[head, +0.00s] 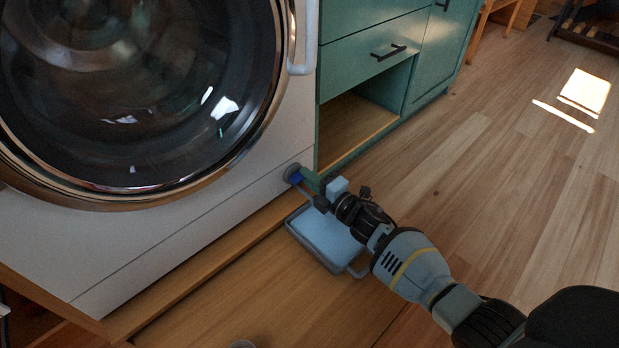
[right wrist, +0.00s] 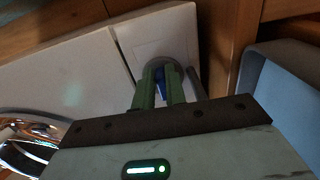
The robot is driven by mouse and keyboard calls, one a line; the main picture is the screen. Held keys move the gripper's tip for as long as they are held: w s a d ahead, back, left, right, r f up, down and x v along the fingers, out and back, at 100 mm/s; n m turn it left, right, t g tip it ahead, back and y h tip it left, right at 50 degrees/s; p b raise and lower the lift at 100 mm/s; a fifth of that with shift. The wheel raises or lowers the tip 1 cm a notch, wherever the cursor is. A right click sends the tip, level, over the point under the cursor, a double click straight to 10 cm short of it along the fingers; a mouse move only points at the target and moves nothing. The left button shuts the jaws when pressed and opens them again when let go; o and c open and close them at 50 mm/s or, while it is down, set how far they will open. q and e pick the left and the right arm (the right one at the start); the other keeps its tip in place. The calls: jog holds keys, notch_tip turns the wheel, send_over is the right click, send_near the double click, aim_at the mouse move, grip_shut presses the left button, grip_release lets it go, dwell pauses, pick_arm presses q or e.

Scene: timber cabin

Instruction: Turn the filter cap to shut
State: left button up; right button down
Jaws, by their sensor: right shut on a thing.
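The filter cap is a round grey disc with a blue grip, low on the right of the white washing machine's front. In the head view the cap (head: 292,174) is partly covered by my right gripper (head: 304,179). In the right wrist view the blue grip of the cap (right wrist: 161,82) sits between the two green fingers of my right gripper (right wrist: 160,85), which are shut on it. The grey rim shows around the fingertips. The cap's exact turn angle is hard to tell. My left gripper is not in view.
A grey tray (head: 301,233) with pale blue inside lies under the cap on the wooden plinth (head: 230,291). The washing machine (head: 296,130) has a large round glass door. A green cabinet (head: 341,54) with an open lower compartment stands to the right.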

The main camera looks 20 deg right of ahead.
jog(key=c, duration=1.4)
grip_release()
jog(key=shift+c, duration=0.2)
jog(key=shift+s, duration=0.1)
jog(key=p+v, duration=0.2)
jog(key=v, duration=0.5)
jog(key=shift+s+d+p, duration=0.15)
jog(key=shift+s+p, duration=0.15)
